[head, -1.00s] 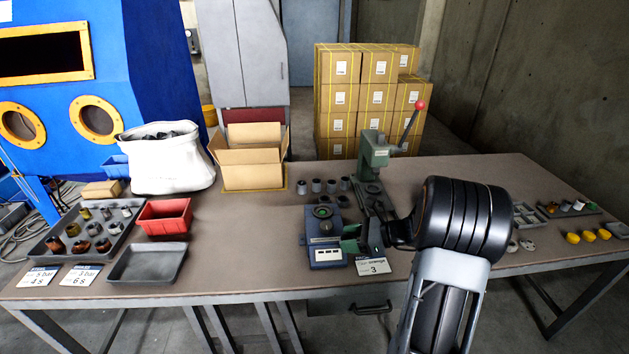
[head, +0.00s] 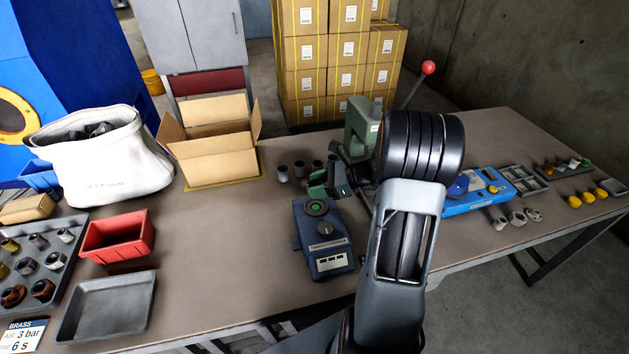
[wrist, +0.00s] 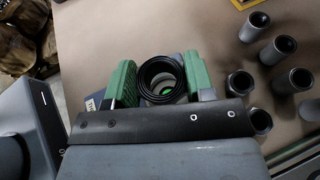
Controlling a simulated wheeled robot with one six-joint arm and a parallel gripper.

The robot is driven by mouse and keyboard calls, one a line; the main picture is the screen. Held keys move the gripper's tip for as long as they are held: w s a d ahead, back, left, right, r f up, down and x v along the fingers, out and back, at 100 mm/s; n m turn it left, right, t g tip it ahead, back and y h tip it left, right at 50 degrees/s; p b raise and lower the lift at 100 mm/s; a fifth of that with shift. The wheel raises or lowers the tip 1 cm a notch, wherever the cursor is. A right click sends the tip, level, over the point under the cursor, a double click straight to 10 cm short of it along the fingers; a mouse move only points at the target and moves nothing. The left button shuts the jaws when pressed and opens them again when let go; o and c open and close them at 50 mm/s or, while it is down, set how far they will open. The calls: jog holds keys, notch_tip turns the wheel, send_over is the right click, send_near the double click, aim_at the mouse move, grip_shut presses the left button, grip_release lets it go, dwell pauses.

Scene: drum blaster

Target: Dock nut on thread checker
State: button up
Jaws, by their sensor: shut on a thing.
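The thread checker appears to be the blue box (head: 326,250) on the table in the head view, with a dark round seat and green centre (head: 317,207) on top. My gripper (head: 328,186) shows just behind that seat, partly hidden by my arm. In the wrist view its green-padded fingers (wrist: 160,80) are shut on a dark ring-shaped nut (wrist: 150,68), bore facing the camera. Some green shows through the bore. Whether the nut touches the checker cannot be told. The nut itself cannot be made out in the head view.
Grey cylinders (head: 282,173) stand behind the checker, close to the gripper in the wrist view (wrist: 287,43). A green lever press (head: 362,125) stands behind my arm. A blue device (head: 475,200) lies right. A red bin (head: 115,237) and grey tray (head: 75,310) stand left.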

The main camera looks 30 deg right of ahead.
aim_at(317, 207)
jog(key=shift+a+f+b, duration=0.15)
jog(key=shift+f+b, duration=2)
jog(key=shift+f, duration=0.55)
jog(key=shift+f, duration=0.35)
jog(key=shift+r, duration=0.2)
jog(key=shift+r+p, duration=0.65)
jog(key=shift+p, duration=0.15)
jog(key=shift+f+b, duration=0.45)
jog(key=shift+f, duration=0.4)
dwell(1.1)
jog(key=shift+r+p, duration=0.35)
